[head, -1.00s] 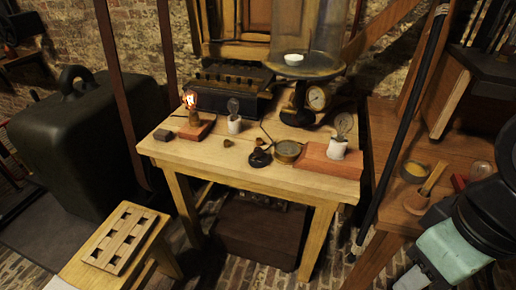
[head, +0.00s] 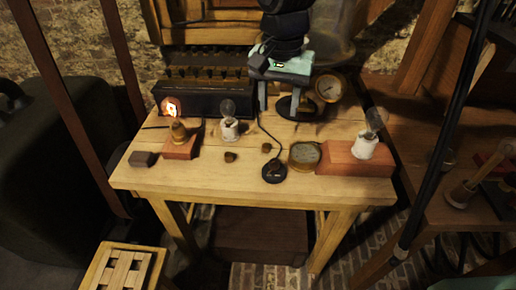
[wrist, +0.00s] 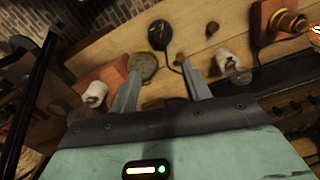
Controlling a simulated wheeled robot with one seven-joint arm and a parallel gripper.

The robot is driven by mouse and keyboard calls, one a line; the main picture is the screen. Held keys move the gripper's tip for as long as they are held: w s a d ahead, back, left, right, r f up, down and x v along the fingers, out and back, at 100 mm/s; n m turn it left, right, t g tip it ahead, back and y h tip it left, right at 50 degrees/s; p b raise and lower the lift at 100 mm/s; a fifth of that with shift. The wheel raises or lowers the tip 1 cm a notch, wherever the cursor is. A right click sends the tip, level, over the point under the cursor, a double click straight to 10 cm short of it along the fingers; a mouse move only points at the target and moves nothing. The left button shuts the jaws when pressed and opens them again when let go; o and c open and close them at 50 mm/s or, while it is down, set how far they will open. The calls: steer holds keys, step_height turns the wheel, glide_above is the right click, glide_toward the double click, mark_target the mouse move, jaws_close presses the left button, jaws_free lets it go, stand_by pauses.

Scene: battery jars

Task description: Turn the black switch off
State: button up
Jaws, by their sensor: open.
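The black switch (head: 274,171) is a small round black piece on a cord, lying near the front middle of the wooden table (head: 240,185). It also shows in the wrist view (wrist: 159,35), beyond and between my fingertips. My gripper (head: 280,111) is open and empty, above the table behind the switch, apart from it. In the wrist view its two fingers (wrist: 159,68) are spread. A lit bulb (head: 171,107) glows on a reddish block at the table's left. The switch's exact lever position is too small to tell.
A brass dial (head: 305,154) sits right beside the switch. Unlit bulbs in white holders stand at the middle (head: 229,122) and on a red block (head: 355,158) at right. Small brass knobs lie left of the switch. A glass-domed apparatus with a gauge (head: 329,87) stands behind.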

mark_target(274, 161)
step_height(274, 161, down, 17)
steer(key=shift+f+p, duration=0.1)
steer(key=shift+p, duration=0.5)
steer(key=c, duration=1)
